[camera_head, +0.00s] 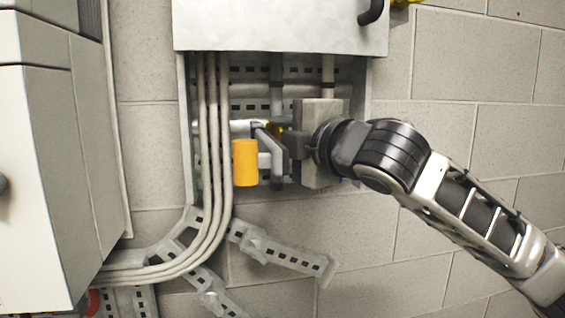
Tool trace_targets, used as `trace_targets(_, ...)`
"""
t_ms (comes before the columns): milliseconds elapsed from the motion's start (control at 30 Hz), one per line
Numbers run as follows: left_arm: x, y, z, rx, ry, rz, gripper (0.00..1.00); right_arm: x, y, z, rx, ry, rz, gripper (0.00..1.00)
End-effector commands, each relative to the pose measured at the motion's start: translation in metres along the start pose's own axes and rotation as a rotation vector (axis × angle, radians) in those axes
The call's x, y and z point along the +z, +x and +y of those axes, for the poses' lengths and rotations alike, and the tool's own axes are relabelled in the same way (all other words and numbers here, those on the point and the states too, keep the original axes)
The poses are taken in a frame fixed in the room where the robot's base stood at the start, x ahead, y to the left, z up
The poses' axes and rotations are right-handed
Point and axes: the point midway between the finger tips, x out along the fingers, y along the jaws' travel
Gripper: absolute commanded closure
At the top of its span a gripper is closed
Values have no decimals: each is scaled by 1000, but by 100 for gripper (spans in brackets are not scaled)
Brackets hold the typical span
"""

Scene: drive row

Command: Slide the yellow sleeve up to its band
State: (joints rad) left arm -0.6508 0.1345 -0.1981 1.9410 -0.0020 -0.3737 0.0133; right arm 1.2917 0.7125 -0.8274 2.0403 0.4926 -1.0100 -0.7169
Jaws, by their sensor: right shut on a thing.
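My right gripper (275,134) reaches in from the right, in front of the opening below the pale cabinet. I cannot make out the band for certain. My left gripper is not in view.
A pale cabinet (280,25) with a black handle (371,12) overhangs the work area. A grey box (322,185) sits behind my wrist. Several pale conduits (212,150) bend down left. Another cabinet (60,150) stands left; the block wall (450,100) at right is bare.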

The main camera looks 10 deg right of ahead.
Motion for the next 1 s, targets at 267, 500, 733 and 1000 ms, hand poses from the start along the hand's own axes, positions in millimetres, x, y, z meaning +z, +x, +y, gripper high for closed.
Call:
trace_targets(267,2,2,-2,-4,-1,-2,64,1,0,55,1,2,-3,100)
trace_targets(500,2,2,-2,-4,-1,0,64,1,-1,60,4,2,-2,100)
trace_targets(733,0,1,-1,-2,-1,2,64,1,-1,62,8,2,-2,51)
trace_targets(1000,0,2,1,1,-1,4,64,0,-2,59,3,0,-1,51)
